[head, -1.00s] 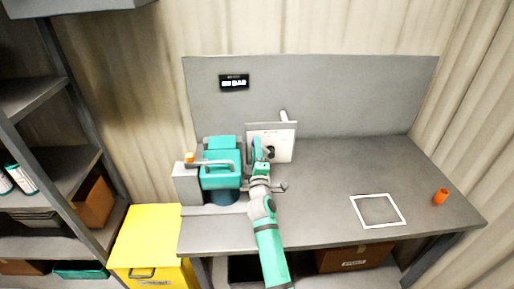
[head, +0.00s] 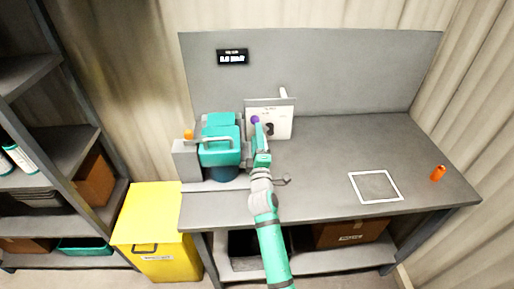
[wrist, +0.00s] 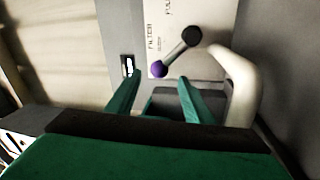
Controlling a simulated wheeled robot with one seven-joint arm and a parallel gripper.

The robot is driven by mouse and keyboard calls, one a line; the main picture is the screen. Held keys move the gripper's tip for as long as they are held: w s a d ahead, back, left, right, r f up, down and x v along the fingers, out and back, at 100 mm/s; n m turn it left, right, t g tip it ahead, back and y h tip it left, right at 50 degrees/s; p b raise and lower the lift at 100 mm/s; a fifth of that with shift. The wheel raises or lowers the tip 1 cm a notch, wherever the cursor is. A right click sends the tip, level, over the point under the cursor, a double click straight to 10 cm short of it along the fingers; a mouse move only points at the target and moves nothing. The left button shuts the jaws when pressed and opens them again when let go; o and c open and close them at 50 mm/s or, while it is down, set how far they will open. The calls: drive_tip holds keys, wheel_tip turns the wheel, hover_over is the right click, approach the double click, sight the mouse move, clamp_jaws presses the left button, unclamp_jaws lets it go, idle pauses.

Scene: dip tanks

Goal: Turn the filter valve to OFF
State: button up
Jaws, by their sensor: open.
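The filter valve (wrist: 178,53) is a lever with a black round hub and a purple end knob, on a white panel (wrist: 160,20) marked FILTER in the wrist view. The lever slants from the hub down-left to the knob. In the head view the purple knob (head: 255,119) shows on the panel (head: 284,122) on the bench. My gripper (wrist: 159,77) is open, its two green fingers on either side of the knob in the picture. I cannot tell whether they touch it. The gripper (head: 261,137) is just in front of the panel in the head view.
A teal and grey machine (head: 220,150) stands close left of my gripper. A pale curved pipe (wrist: 240,85) is close right of the fingers in the wrist view. A small black display (head: 232,57) hangs on the backboard. The bench's right holds a white square outline (head: 375,187) and orange cup (head: 438,173).

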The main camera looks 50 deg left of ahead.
drive_tip(key=shift+v, duration=2.3)
drive_tip(key=shift+s+d, duration=0.1)
drive_tip(key=shift+s, duration=0.05)
drive_tip(key=s+d+f+m+t+h, duration=0.2)
drive_tip(key=s+d+f+m+h, duration=0.15)
drive_tip(key=d+m, duration=0.5)
drive_tip(key=s+d+f+m+t+h, duration=0.2)
drive_tip(key=d+f+m+t+h, duration=0.3)
drive_tip(key=d, duration=0.6)
drive_tip(key=s+d+f+m+h, duration=0.2)
drive_tip(key=d+m+h, duration=0.1)
drive_tip(key=d+m, duration=0.65)
drive_tip(key=s+d+f+m+g+h, duration=0.1)
drive_tip(key=s+d+m+h, duration=0.1)
drive_tip(key=s+d, duration=0.8)
drive_tip(key=s+d+f+m+g+h, duration=0.1)
drive_tip(key=s+d+f+m+h, duration=0.1)
drive_tip(key=s+d, duration=0.8)
drive_tip(key=d+h, duration=0.1)
drive_tip(key=d, duration=0.4)
drive_tip(key=shift+m+h, duration=0.3)
drive_tip(key=shift+h, duration=0.05)
drive_tip(key=shift+d, duration=0.1)
drive_tip(key=c, duration=0.4)
